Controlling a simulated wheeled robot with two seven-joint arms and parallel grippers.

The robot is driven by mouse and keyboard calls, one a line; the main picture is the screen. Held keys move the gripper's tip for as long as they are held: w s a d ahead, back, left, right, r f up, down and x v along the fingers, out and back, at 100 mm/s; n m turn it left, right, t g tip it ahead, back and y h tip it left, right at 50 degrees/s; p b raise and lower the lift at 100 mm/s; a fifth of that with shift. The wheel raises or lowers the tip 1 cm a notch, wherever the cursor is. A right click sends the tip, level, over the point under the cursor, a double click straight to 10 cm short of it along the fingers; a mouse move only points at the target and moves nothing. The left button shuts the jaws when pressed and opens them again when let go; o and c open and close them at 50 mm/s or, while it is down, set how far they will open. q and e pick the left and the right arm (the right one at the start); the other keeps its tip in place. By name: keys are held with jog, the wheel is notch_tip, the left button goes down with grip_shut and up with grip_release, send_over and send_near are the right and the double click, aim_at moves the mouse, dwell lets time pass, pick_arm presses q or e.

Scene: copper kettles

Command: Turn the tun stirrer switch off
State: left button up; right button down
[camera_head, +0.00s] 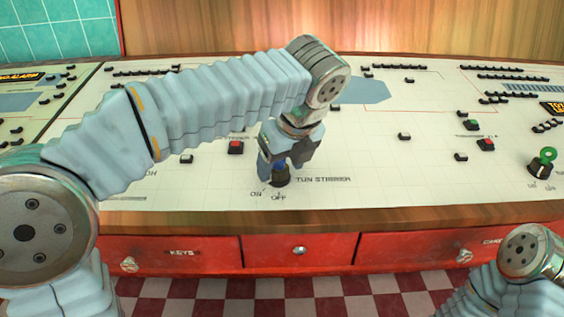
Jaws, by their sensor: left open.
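The tun stirrer switch (280,178) is a dark round knob base with a bit of blue on top, near the front edge of the console. "TUN STIRRER" is printed to its right, with "ON" at its lower left and "OFF" just below it. My left gripper (278,172) points down right at the switch, with its fingers on either side of the knob. It is open. The fingers hide much of the handle, so I cannot tell which way it points or whether they touch it. My right gripper is out of view; only part of my right arm shows at the lower right.
The pale console (390,185) carries several small black buttons and red buttons (235,147). A green-handled switch (546,158) stands at the right. A wooden edge and red drawers (190,252) lie below, and a wooden panel rises behind. The console right of the gripper is fairly clear.

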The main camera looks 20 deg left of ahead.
pick_arm(q)
jog(key=shift+f, duration=0.1)
jog(key=c, duration=1.1)
jog(key=shift+o, duration=0.2)
jog(key=shift+n, duration=0.5)
jog(key=shift+w+d+n+g+y, duration=0.15)
jog(key=shift+n+g+y, duration=0.2)
jog(key=shift+n, duration=0.6)
jog(key=shift+w+n+g+y, duration=0.15)
jog(key=shift+n+g, duration=0.3)
jog(key=shift+n, duration=0.5)
jog(key=shift+w+n+g, duration=0.1)
jog(key=shift+n+g, duration=0.5)
jog(key=shift+n, duration=0.9)
jog(key=shift+w+n, duration=0.1)
jog(key=shift+n, duration=0.6)
jog(key=o, duration=1.1)
jog(key=shift+c, duration=0.2)
